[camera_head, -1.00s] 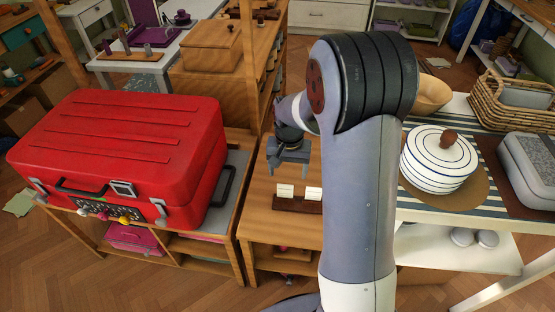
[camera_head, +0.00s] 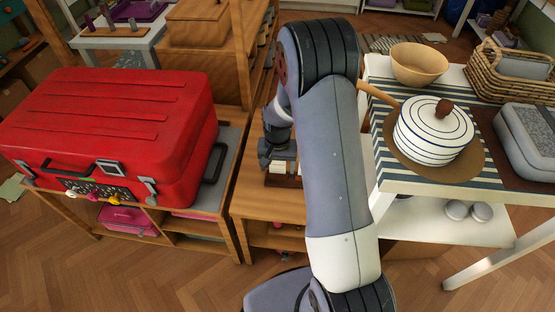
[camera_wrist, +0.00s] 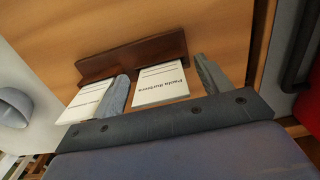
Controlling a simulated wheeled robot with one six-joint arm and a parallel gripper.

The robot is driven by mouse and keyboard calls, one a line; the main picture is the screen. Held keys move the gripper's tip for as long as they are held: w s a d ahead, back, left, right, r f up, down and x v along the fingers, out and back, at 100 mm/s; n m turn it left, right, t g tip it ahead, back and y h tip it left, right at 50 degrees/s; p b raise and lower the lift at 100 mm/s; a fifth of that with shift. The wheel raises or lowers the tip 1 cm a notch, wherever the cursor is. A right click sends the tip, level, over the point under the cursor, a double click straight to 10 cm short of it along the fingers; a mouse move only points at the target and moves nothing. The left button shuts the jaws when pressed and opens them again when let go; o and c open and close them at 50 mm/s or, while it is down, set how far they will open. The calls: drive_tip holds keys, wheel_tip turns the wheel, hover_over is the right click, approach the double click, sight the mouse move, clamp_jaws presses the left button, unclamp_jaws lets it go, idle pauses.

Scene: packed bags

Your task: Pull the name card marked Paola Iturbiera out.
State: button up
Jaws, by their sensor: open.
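The name card marked Paola Iturbiera (camera_wrist: 158,88) is white with dark print and stands in a dark brown wooden holder (camera_wrist: 134,57). In the wrist view it lies between the two grey fingers of my gripper (camera_wrist: 161,68), which is open with a finger on either side. Whether a finger touches the card I cannot tell. A second white card (camera_wrist: 84,104) is in the same holder, beyond the left finger; its name is not readable. In the head view my gripper (camera_head: 282,163) is over the holder (camera_head: 284,182) and hides much of the cards.
The holder stands on a wooden shelf top (camera_head: 262,205). A large red suitcase (camera_head: 120,125) is to the left with its black handle (camera_head: 214,163) facing the shelf. A white table on the right holds a striped pot (camera_head: 433,130) and a wooden bowl (camera_head: 418,64).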

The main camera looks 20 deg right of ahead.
drive_tip(key=shift+c, duration=0.4)
drive_tip(key=c, duration=0.9)
drive_tip(key=shift+c, duration=0.3)
drive_tip(key=shift+r, duration=0.1)
drive_tip(key=shift+r+p, duration=1.55)
drive_tip(key=shift+r, duration=0.6)
